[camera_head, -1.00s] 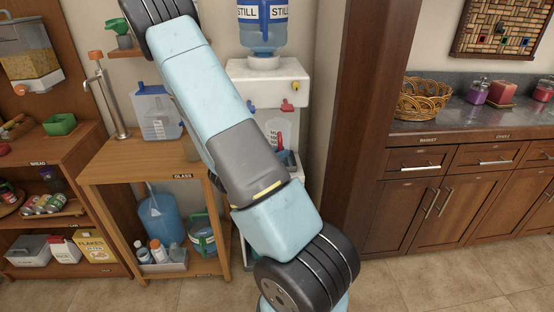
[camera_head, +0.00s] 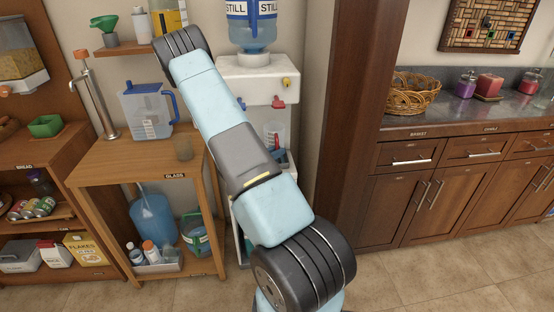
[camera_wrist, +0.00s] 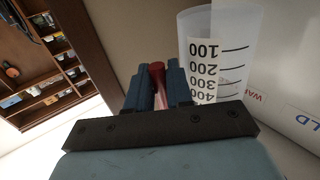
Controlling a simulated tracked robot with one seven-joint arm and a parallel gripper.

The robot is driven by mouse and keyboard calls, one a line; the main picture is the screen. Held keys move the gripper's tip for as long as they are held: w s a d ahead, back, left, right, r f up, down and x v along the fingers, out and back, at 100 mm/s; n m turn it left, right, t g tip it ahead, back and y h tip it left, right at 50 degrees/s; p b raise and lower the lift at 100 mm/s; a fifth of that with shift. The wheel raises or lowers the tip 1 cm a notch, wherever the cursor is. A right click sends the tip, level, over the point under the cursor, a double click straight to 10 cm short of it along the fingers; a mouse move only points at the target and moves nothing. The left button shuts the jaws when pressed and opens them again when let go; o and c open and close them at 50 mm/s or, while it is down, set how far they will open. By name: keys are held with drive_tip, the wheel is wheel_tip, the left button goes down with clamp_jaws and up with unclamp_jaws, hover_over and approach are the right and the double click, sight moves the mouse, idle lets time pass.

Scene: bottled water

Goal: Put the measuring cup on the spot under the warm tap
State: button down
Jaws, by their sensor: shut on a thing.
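The measuring cup (camera_head: 275,134) is clear, with a printed scale. It shows just below the red warm tap (camera_head: 278,104) on the white dispenser (camera_head: 258,82). In the wrist view my gripper (camera_wrist: 158,82) is shut on the cup's red handle, and the clear cup body (camera_wrist: 230,55) stands beside the fingers on the right, in front of the white dispenser face.
The blue cold tap (camera_head: 243,102) is left of the red one. A wooden stand (camera_head: 120,160) on the left holds a pitcher (camera_head: 147,110) and a glass (camera_head: 184,147). A wooden panel (camera_head: 347,110) rises close on the right, before a counter with a basket (camera_head: 412,93).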

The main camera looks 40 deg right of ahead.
drive_tip(key=shift+w+d+f, duration=0.1)
drive_tip(key=shift+d+f, duration=0.05)
drive_tip(key=shift+f, duration=0.8)
drive_tip(key=shift+w+d+f, duration=0.1)
drive_tip(key=shift+f, duration=0.8)
drive_tip(key=c, duration=1)
unclamp_jaws()
drive_tip(key=shift+f, duration=0.1)
